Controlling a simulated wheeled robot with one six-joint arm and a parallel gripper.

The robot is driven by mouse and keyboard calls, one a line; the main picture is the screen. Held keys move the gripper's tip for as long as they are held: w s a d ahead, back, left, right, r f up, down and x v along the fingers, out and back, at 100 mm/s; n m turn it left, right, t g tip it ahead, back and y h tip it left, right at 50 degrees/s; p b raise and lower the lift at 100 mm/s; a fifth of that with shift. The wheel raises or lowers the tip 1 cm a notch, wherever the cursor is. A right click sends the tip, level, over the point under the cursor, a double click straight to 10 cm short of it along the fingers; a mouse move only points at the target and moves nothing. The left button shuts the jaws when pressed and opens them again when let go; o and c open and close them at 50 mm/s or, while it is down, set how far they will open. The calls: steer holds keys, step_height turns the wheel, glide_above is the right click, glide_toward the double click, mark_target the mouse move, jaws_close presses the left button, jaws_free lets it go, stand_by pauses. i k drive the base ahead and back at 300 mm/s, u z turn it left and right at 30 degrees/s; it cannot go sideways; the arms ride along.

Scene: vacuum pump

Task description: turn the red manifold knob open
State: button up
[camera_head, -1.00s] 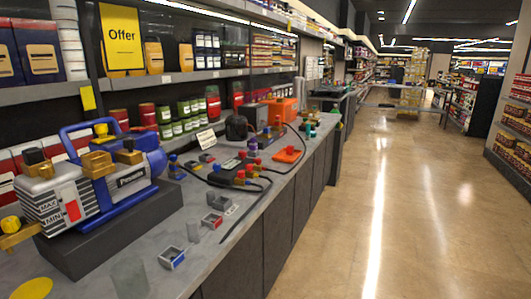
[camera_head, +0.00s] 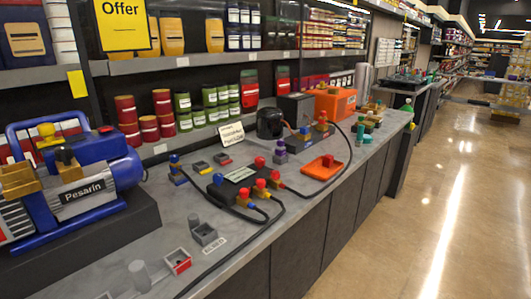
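A dark gauge manifold (camera_head: 238,188) lies on the grey counter in the middle of the view, with a light display on its top. I cannot tell from here whether any knob is open or closed. My gripper is not in view.
A blue vacuum pump (camera_head: 85,178) stands on a dark block at the left. An orange tray (camera_head: 322,167) with a red-topped part lies right of the manifold. Small bins (camera_head: 177,262) and grey cylinders stand in front. Shelves rise behind; the aisle floor (camera_head: 440,210) is clear.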

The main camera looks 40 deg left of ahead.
mark_target(260, 162)
steer(key=u, duration=0.3)
steer(key=i, duration=0.75)
steer(key=u, duration=1.35)
steer(key=i, duration=0.7)
steer(key=u, duration=0.7)
